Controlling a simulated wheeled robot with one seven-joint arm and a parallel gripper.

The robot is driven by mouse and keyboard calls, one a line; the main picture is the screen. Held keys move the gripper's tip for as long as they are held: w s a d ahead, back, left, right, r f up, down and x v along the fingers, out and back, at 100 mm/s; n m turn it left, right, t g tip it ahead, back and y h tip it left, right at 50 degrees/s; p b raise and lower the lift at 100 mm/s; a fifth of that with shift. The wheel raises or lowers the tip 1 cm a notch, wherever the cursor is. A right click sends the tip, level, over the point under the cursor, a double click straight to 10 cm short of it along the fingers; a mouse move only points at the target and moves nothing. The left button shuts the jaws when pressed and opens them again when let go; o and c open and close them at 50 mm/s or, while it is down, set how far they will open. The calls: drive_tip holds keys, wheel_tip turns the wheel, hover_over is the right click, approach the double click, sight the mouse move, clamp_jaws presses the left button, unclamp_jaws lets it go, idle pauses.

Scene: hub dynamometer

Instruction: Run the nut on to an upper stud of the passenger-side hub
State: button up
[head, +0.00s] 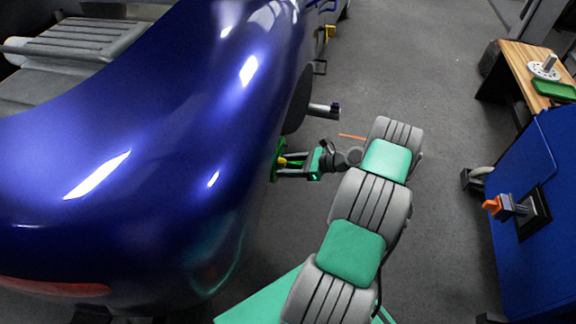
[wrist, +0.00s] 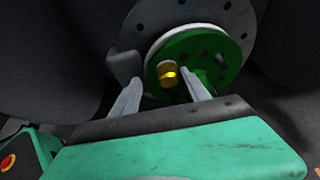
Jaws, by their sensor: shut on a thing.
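A gold-yellow nut (wrist: 168,76) sits between the fingertips of my gripper (wrist: 162,82), which is shut on it. The nut is right in front of the green hub face (wrist: 208,62), overlapping its left part in the wrist view. I cannot tell whether it touches a stud; any stud behind it is hidden. The hub face has several dark holes. In the head view my gripper (head: 287,167) reaches left to the green hub (head: 277,158) at the side of the blue car (head: 150,150), with the yellow nut (head: 283,161) showing at its tips.
A grey disc (wrist: 180,14) with holes lies behind the hub. A grey shaft (head: 322,109) sticks out from the car beyond my gripper. On the right stand a blue cabinet (head: 545,255) with an orange-capped fitting (head: 492,205) and a wooden bench (head: 520,62).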

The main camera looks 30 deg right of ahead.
drive_tip(key=shift+s+a, duration=0.1)
drive_tip(key=shift+a, duration=0.15)
